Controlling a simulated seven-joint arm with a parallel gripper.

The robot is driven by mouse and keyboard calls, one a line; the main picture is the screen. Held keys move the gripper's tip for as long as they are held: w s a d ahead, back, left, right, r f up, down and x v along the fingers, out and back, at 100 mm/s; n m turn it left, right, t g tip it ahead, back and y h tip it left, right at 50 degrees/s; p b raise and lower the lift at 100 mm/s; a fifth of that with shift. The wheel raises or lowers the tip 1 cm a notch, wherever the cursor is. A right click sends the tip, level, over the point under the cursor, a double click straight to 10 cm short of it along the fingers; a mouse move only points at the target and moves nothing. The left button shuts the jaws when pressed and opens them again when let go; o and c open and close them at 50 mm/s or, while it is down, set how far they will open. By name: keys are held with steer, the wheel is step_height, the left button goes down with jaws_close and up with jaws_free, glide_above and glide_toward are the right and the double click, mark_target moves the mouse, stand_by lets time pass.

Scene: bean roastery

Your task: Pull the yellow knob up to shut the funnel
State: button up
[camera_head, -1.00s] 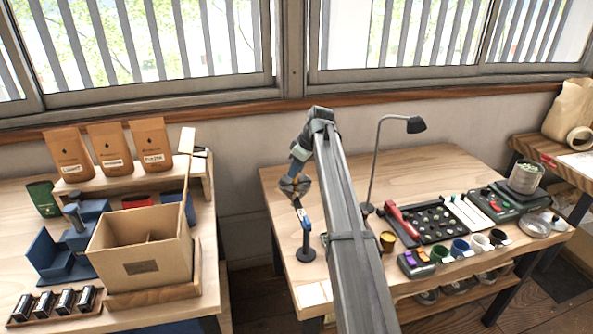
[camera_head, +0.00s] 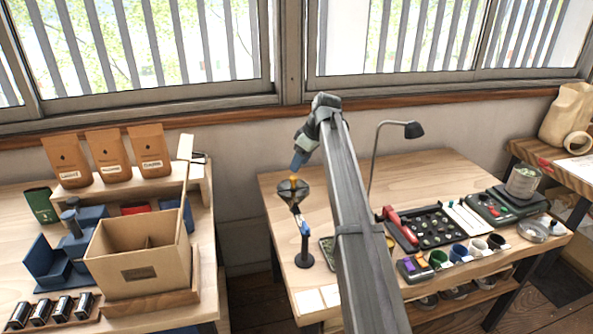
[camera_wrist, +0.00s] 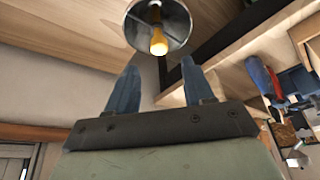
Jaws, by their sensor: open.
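The funnel (camera_head: 287,192) is a dark cone on a small stand (camera_head: 304,252) at the left part of the right table. The yellow knob (camera_head: 293,179) shows at the funnel's middle. In the wrist view the funnel (camera_wrist: 176,12) is a round metal bowl at the top, with the yellow knob (camera_wrist: 158,42) standing inside it. My gripper (camera_head: 297,166) is above the funnel in the head view. In the wrist view its two blue fingers (camera_wrist: 158,78) are apart with nothing between them, and the knob lies beyond their tips. My arm hides part of the table.
A dark tray of beans (camera_head: 430,226), several small cups and a lamp (camera_head: 412,130) stand to the right on the table. A cardboard box (camera_head: 140,262) stands on the left table. A gap separates the two tables.

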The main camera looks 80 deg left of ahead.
steer(key=v, duration=0.8)
stand_by(0.4)
